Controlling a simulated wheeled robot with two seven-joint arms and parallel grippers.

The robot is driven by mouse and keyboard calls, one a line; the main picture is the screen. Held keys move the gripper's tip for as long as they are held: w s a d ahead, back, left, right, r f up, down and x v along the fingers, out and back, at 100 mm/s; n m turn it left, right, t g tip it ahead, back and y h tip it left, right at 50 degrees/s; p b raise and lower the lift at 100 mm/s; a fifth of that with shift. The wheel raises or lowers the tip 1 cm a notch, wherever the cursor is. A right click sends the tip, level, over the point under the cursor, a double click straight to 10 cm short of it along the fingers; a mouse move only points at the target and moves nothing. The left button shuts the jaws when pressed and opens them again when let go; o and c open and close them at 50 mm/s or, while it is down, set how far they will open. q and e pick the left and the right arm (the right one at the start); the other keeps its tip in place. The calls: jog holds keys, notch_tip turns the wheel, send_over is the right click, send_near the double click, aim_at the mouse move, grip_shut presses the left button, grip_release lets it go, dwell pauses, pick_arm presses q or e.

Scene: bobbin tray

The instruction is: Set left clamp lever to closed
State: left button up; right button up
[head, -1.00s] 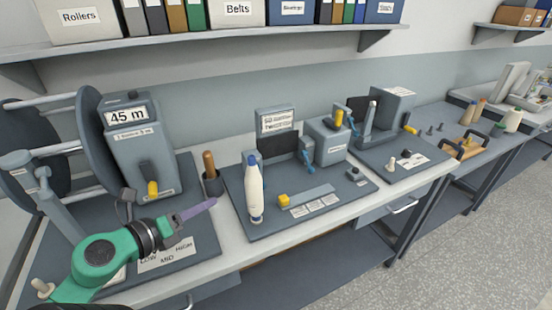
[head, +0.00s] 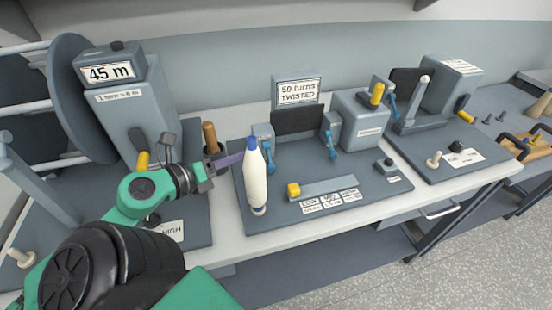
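The twisting station has a left clamp (head: 262,133), a small grey block with a blue lever (head: 269,161) hanging down at its front. A matching right clamp has its own blue lever (head: 330,146), also pointing down. A white bottle with a blue cap (head: 256,180) stands in front of the left clamp, just left of its lever. My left gripper (head: 238,159) comes in from the left. Its purple finger tip is beside the bottle's upper part, short of the lever; contact with the bottle cannot be told. The fingers overlap, so their opening is unclear. My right gripper is out of view.
A wooden-handled tool in a dark cup (head: 210,138) stands close behind my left gripper. A winder with a "45 m" sign (head: 108,73) is at left. A grey box with a yellow knob (head: 362,118) stands right of the clamps.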

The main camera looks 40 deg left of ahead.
pick_arm(q)
jog(key=b, duration=0.4)
send_near(269, 159)
jog(key=shift+s+a, duration=0.1)
jog(key=shift+s, duration=0.35)
jog(key=shift+f+b, duration=0.4)
jog(key=shift+b, duration=0.1)
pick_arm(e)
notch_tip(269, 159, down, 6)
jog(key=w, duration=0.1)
pick_arm(q)
jog(key=shift+r, duration=0.15)
jog(key=shift+w+r+p, duration=0.1)
jog(key=shift+w+p, duration=0.3)
jog(key=shift+p, duration=0.1)
jog(key=p+x, duration=0.4)
jog(key=x, duration=0.8)
jog(key=shift+w+p, duration=0.2)
jog(key=shift+p, duration=0.1)
jog(key=shift+w+f, duration=0.35)
jog(key=shift+w, duration=0.15)
grip_shut()
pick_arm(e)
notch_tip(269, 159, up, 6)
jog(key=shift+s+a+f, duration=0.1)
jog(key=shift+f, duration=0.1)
